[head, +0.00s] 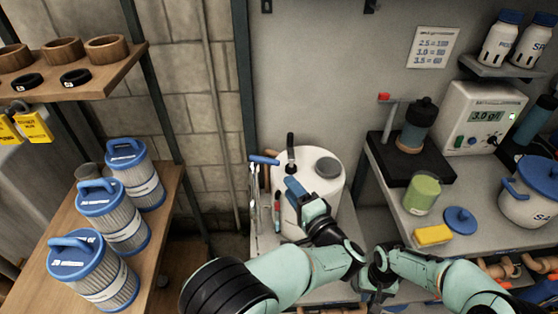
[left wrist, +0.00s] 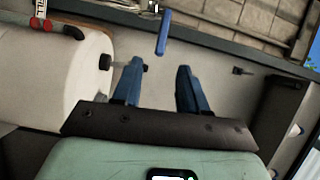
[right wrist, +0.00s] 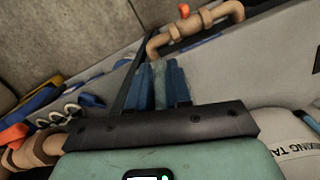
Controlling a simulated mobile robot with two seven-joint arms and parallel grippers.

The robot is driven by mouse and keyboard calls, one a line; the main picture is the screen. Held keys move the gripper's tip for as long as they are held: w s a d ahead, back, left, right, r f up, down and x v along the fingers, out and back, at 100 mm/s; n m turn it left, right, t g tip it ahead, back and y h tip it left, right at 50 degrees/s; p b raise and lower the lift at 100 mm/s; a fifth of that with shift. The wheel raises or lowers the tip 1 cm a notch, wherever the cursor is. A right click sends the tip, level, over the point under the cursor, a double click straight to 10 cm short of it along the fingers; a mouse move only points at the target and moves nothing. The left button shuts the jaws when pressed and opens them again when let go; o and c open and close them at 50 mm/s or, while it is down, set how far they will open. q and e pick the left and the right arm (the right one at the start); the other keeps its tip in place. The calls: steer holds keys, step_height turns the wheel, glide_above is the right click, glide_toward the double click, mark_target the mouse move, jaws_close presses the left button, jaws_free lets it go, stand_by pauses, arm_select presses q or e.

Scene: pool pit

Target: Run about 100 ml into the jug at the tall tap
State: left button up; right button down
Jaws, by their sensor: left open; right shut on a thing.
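The tall tap is slim and metallic with a blue lever (head: 264,160), left of a white tank. In the left wrist view its lever (left wrist: 163,33) shows just beyond my fingertips. My left gripper (head: 293,187) is open, its blue fingers toward the tap and apart from the lever; nothing is between them. My right gripper (right wrist: 159,82) is shut on a narrow, pale, see-through piece (right wrist: 159,72), seemingly part of the jug. The jug's body, its markings and any water in it cannot be made out. In the head view my arms hide that area.
The white tank (head: 325,190) stands close beside my left gripper. Filter cartridges (head: 120,225) fill the left shelf. The right bench holds a green-filled beaker (head: 422,192), a yellow sponge (head: 433,235) and a meter (head: 480,115). Copper pipes (right wrist: 195,28) run near my right gripper.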

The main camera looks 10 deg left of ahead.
mark_target(273, 164)
arm_select(q)
steer(key=shift+m, duration=0.4)
steer(key=x, duration=1.2)
steer(key=shift+r, duration=0.2)
jaws_close()
